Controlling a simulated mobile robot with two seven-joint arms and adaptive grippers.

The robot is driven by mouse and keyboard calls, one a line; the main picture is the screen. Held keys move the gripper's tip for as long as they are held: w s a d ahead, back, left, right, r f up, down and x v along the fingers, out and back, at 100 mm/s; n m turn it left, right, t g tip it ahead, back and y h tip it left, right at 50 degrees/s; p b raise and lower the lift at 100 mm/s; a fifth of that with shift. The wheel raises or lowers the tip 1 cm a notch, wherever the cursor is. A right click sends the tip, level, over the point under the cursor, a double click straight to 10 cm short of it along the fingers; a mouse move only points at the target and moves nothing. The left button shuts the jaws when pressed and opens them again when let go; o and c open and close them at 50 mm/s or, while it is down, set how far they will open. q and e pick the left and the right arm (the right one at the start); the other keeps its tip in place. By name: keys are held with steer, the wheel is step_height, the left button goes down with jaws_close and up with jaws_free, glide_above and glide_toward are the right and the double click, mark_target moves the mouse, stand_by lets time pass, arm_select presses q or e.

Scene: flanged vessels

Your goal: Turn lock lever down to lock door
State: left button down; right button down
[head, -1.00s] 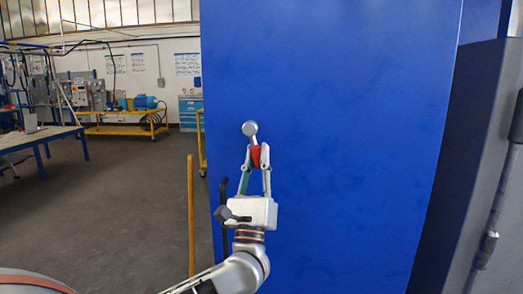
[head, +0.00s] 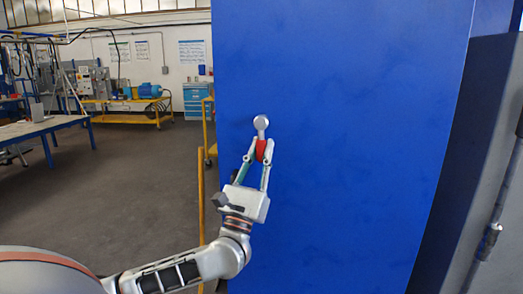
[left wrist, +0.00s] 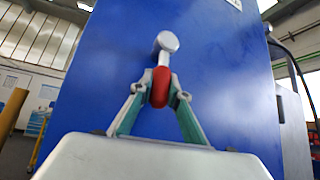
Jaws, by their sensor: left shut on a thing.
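The lock lever is on the blue door (head: 340,90). It has a round silver hub (head: 261,122) at the top and a red grip (head: 263,148) hanging below it, pointing almost straight down. My left gripper (head: 261,158) is shut on the red grip from below, one finger on each side. In the left wrist view the red grip (left wrist: 161,86) sits between the two fingertips, with the silver hub (left wrist: 167,42) above it. The fingers hide part of the grip's sides. My right gripper is not in view.
A yellow post (head: 201,210) stands beside the door's left edge. A grey frame with a hinge rod (head: 488,240) is at the right. A workbench (head: 35,128) and a yellow cart (head: 125,112) stand far back left, with open floor between.

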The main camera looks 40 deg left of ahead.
arm_select(q)
steer(key=c, duration=1.9)
jaws_free()
steer(key=shift+s+f, duration=0.1)
steer(key=shift+f, duration=0.05)
steer(key=v, duration=1.1)
steer(key=shift+s+f, duration=0.2)
steer(key=shift+s, duration=0.05)
